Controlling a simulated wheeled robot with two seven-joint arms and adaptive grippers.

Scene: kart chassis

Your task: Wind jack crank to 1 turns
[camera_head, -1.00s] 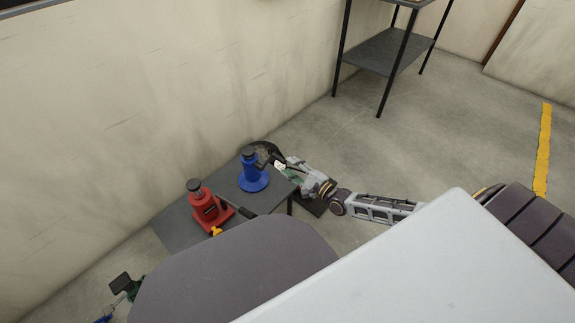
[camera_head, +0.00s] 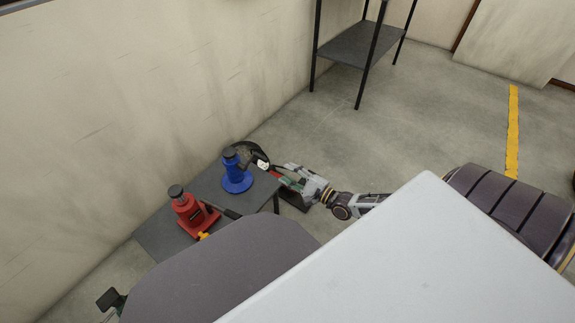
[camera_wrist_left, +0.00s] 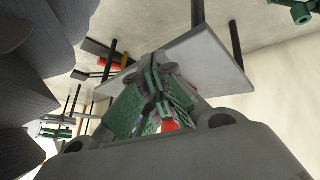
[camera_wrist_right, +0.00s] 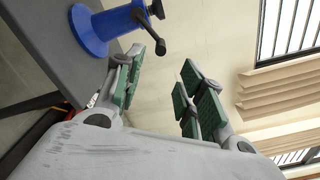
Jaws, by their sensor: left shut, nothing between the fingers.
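A blue jack (camera_head: 236,181) and a red jack (camera_head: 190,211) stand upright on a low dark grey table (camera_head: 160,238). In the right wrist view the blue jack (camera_wrist_right: 92,30) shows close by, with a dark crank (camera_wrist_right: 151,30) sticking out from its top. My right gripper (camera_head: 273,169) is just right of the blue jack in the head view; the right wrist view shows its fingers (camera_wrist_right: 162,68) apart, with nothing between them. My left gripper (camera_head: 112,300) shows only in part at the lower left; in the left wrist view its green-padded fingers (camera_wrist_left: 151,95) are together and empty.
A dark shelf stand (camera_head: 350,45) stands on the floor at the back. The beige wall (camera_head: 110,110) runs close behind the table. A yellow stripe (camera_head: 512,130) marks the floor at right, where there is free room. My body hides the near side of the table.

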